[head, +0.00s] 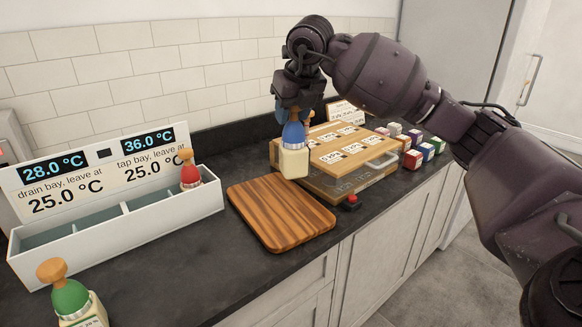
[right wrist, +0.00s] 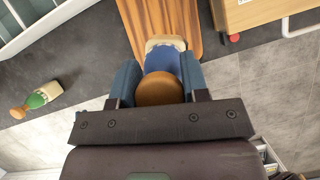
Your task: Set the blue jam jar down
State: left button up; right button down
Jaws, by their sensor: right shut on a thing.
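The blue jam jar (head: 294,158) has a cream body, a blue shoulder and a round wooden top. My right gripper (head: 293,113) is shut on it from above, and the jar hangs upright. In the right wrist view, the blue fingers of the gripper (right wrist: 160,84) lie on both sides of the jar (right wrist: 162,62), by its wooden knob. The jar shows against the far end of the striped wooden board (head: 275,222), which also lies beneath it in the wrist view (right wrist: 187,22). The jar appears raised above the board. My left gripper is in neither view.
A white divided bin (head: 130,228) with temperature displays stands left, holding a red-topped jar (head: 190,172). A green-topped jar (head: 70,295) is at front left.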

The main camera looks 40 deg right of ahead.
aim_at(292, 162)
notch_tip(292, 162, down, 12)
jog(key=shift+f+b, duration=0.1)
jog(key=shift+b, duration=0.2)
dwell(0.3)
jog(key=shift+f, duration=0.1)
jog(key=c, duration=0.6)
grip_release()
jog(key=shift+f, duration=0.1)
jog(key=shift+r, duration=0.25)
jog(key=p+v, duration=0.1)
jog(key=v, duration=1.1)
